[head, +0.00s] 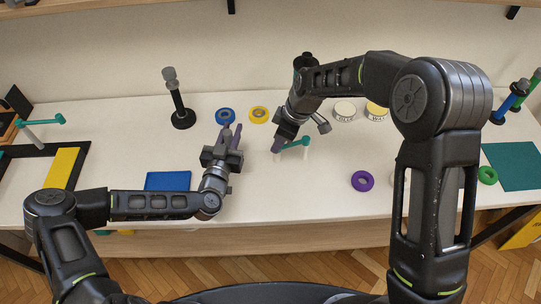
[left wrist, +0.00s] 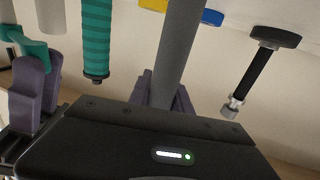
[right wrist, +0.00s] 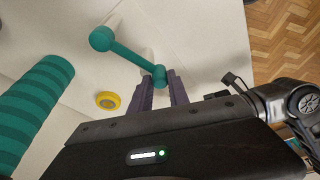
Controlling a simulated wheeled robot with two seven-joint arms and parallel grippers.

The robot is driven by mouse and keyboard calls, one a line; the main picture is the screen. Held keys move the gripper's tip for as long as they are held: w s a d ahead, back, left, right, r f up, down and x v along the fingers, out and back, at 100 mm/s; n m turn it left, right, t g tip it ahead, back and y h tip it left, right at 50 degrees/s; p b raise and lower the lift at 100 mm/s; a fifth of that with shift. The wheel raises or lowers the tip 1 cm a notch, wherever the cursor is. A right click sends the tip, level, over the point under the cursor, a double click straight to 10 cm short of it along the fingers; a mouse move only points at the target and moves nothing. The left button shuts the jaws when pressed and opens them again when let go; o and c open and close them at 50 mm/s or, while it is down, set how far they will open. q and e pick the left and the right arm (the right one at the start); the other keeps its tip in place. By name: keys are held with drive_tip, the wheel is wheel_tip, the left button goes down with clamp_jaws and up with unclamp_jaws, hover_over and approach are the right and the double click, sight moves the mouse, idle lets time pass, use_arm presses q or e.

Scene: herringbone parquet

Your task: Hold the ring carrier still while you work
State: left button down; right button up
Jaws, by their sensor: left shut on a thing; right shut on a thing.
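My left gripper (head: 231,133) is above the middle of the table. In the left wrist view, its purple fingers (left wrist: 162,92) are shut on a grey rod (left wrist: 178,45). My right gripper (head: 278,143) is shut on the end of a teal handle (head: 297,143), which stands on a white post; in the right wrist view, the handle's bar (right wrist: 130,55) reaches away from the fingers. A teal-striped cylinder (right wrist: 35,100) stands beside the right gripper, mostly hidden in the head view; it also shows in the left wrist view (left wrist: 96,38). Which thing is the ring carrier, I cannot tell.
A blue ring (head: 225,115) and a yellow ring (head: 259,114) lie behind the grippers. A black post (head: 178,100) stands at left. A purple ring (head: 362,181) and a blue mat (head: 167,181) lie nearer. Another teal handle (head: 40,122) stands far left. The front middle is clear.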

drive_tip(key=shift+s+d+f, duration=0.1)
drive_tip(key=shift+s+d, duration=0.1)
idle(0.3)
drive_tip(key=shift+s+d+n, duration=0.35)
drive_tip(key=shift+s+n, duration=0.1)
drive_tip(key=shift+s, duration=0.1)
drive_tip(key=shift+s+d+n, duration=0.3)
drive_tip(key=shift+s+n, duration=0.15)
drive_tip(key=shift+s, duration=0.1)
drive_tip(key=shift+d, duration=0.1)
drive_tip(key=shift+o, duration=0.3)
drive_tip(key=shift+s+d+n+g, duration=0.4)
drive_tip(key=shift+s+d+n, duration=0.1)
drive_tip(key=shift+s+d, duration=0.15)
drive_tip(key=shift+s+d+n, duration=0.15)
drive_tip(key=shift+s+n, duration=0.1)
drive_tip(key=shift+n, duration=0.15)
drive_tip(key=shift+c, duration=0.2)
